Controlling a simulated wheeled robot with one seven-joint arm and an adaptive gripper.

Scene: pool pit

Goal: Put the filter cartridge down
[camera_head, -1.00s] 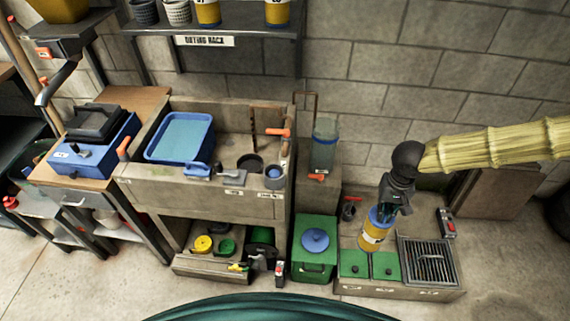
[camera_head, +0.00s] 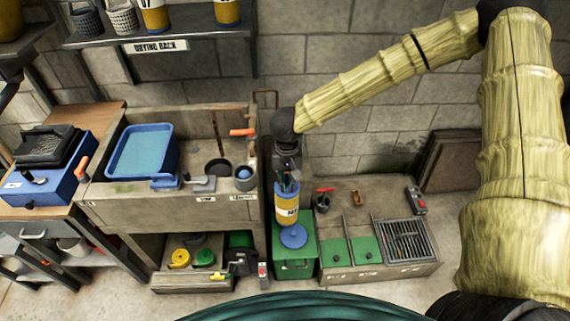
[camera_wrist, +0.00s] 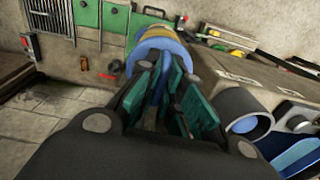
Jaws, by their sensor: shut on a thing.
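My gripper (camera_head: 288,180) points down and is shut on the filter cartridge (camera_head: 287,207), a yellow cylinder with blue ends and a white label. The cartridge hangs upright in front of the sink's right side. In the head view its lower end meets the blue round lid (camera_head: 294,236) of a green box (camera_head: 294,268); I cannot tell whether they touch. In the wrist view, the green fingers of my gripper (camera_wrist: 165,85) close on the blue top of the cartridge (camera_wrist: 158,47), whose lower part is mostly hidden.
A low ledge at right holds two green panels (camera_head: 335,254), a dark grate (camera_head: 404,240) and a red-handled tool (camera_head: 323,199). The stone sink (camera_head: 150,208) with a blue tray (camera_head: 142,150) stands at left. A drying rack (camera_head: 160,32) with more cartridges hangs above.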

